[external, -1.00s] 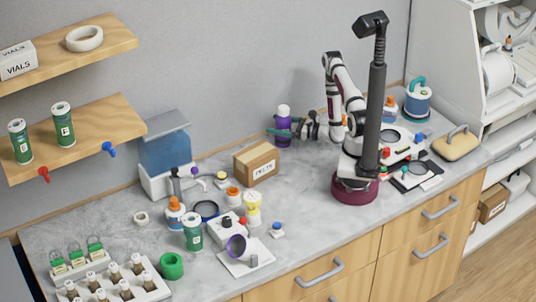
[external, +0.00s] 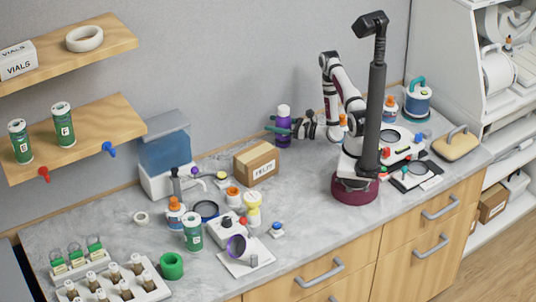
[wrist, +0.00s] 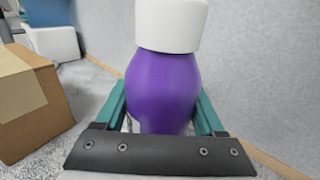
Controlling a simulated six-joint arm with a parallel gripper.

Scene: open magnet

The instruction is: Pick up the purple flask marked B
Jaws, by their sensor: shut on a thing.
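The purple flask (external: 283,131) with a white cap stands upright at the back of the counter, close to the wall. In the wrist view the flask (wrist: 163,90) fills the middle, its white cap at the top. No letter B shows on the visible side. My gripper (external: 279,131) reaches it from the right, with green fingers on both sides of its body. In the wrist view my gripper (wrist: 163,110) is shut on the flask, a green finger at its left and right. The fingertips are hidden behind it.
A cardboard box (external: 256,162) stands just in front and left of the flask; it also shows at the left of the wrist view (wrist: 28,105). The grey wall (external: 240,80) is close behind.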

